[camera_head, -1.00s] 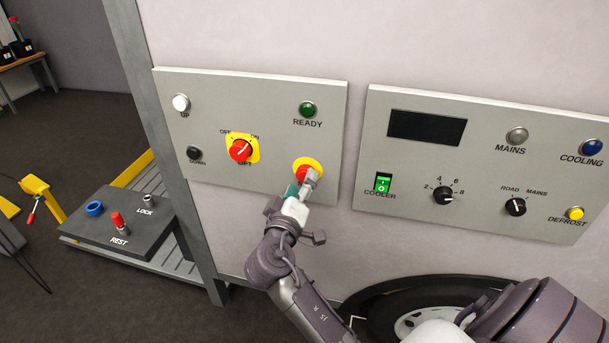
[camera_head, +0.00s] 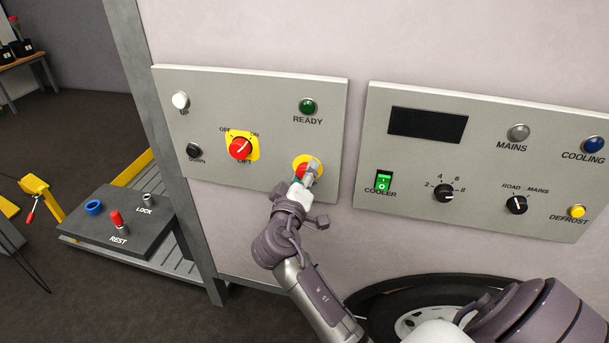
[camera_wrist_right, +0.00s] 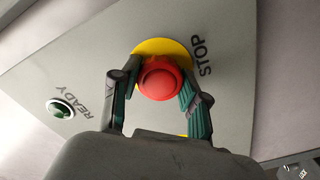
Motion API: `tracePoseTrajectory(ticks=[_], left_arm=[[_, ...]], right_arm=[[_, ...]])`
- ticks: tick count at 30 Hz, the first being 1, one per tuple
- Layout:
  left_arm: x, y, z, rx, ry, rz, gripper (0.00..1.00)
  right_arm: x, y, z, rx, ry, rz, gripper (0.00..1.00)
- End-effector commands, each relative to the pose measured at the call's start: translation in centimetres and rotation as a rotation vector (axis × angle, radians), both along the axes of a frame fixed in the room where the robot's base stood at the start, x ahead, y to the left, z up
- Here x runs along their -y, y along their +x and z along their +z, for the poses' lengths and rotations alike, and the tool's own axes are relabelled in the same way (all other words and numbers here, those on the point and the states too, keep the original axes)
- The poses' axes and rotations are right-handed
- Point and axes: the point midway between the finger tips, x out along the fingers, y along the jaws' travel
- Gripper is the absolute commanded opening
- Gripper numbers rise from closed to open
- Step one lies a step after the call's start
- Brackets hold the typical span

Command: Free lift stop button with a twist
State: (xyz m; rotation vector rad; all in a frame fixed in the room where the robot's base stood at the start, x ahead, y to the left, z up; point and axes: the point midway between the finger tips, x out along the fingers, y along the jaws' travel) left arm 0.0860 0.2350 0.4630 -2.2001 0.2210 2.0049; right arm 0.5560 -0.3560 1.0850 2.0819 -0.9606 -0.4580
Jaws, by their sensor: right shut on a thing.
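The red lift stop button (camera_wrist_right: 160,78) sits on a yellow disc (camera_wrist_right: 163,47) marked STOP, on the grey lift panel (camera_head: 220,100). In the head view the stop button (camera_head: 301,171) is partly hidden behind my right gripper (camera_head: 307,177). In the wrist view my right gripper (camera_wrist_right: 157,88) has one finger on each side of the red button and is shut on it. The wrist view is rolled relative to the head view, with the STOP lettering tilted. My left gripper is not in view.
The lift panel also carries a red OFF/ON knob (camera_head: 240,149), a green READY lamp (camera_head: 307,106), a white UP button (camera_head: 180,100) and a black DOWN button (camera_head: 194,150). The cooler panel (camera_head: 480,110) is at the right. A wheel (camera_head: 415,318) is below.

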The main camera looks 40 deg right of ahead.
Motion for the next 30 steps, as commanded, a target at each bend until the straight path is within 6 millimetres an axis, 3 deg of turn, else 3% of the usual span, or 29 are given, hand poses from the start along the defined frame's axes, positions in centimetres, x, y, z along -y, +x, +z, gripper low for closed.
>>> tracePoseTrajectory(ticks=[30], left_arm=[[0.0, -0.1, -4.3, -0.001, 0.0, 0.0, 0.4]], right_arm=[[0.0, 0.0, -0.2, 0.182, 0.156, 0.001, 0.25]])
